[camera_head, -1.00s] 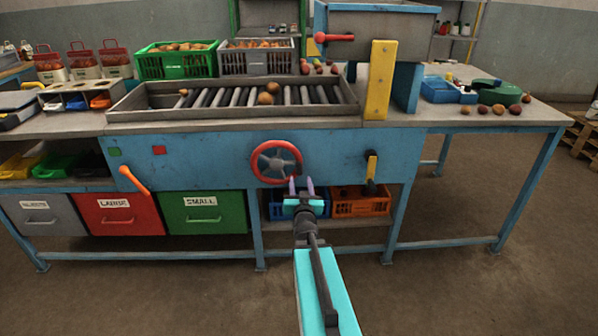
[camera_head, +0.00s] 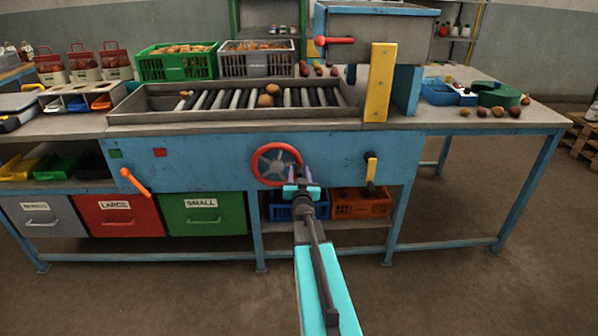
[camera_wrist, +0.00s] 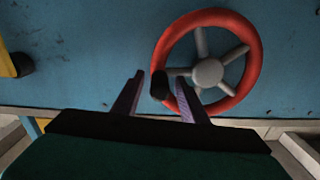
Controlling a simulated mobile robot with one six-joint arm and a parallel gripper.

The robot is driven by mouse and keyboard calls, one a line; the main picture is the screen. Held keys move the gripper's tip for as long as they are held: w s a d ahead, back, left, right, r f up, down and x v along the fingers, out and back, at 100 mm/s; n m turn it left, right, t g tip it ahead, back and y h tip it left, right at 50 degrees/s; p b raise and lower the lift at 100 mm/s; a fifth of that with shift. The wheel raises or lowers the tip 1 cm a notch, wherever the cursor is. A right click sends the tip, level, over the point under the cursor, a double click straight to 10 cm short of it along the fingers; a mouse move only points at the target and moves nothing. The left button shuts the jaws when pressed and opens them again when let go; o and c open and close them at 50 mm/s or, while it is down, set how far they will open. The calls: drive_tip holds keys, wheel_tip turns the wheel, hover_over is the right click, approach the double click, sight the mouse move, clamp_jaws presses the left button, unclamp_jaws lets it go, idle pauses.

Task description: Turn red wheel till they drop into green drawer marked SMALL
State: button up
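The red wheel (camera_head: 276,164) is on the front of the blue machine, with grey spokes; it also shows in the wrist view (camera_wrist: 254,76). Its black knob (camera_wrist: 160,84) shows between the two fingers of my gripper (camera_wrist: 158,88) in the wrist view. My gripper (camera_head: 303,175) is open, at the wheel's lower right in the head view. I cannot tell whether the fingers touch the knob. The green drawer marked SMALL (camera_head: 204,218) is shut, below left of the wheel. Round brown produce (camera_head: 268,95) lies on the rollers of the tray (camera_head: 235,122).
A red drawer marked LARGE (camera_head: 118,220) and a grey drawer (camera_head: 40,222) sit left of the green one. An orange lever (camera_head: 134,181) and a yellow-handled lever (camera_head: 371,168) flank the wheel. Blue and orange crates (camera_head: 361,207) stand below. Floor in front is clear.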

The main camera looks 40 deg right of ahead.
drive_tip(key=shift+w+d, duration=0.35)
drive_tip(key=shift+w, duration=0.1)
drive_tip(key=shift+c, duration=0.5)
clamp_jaws()
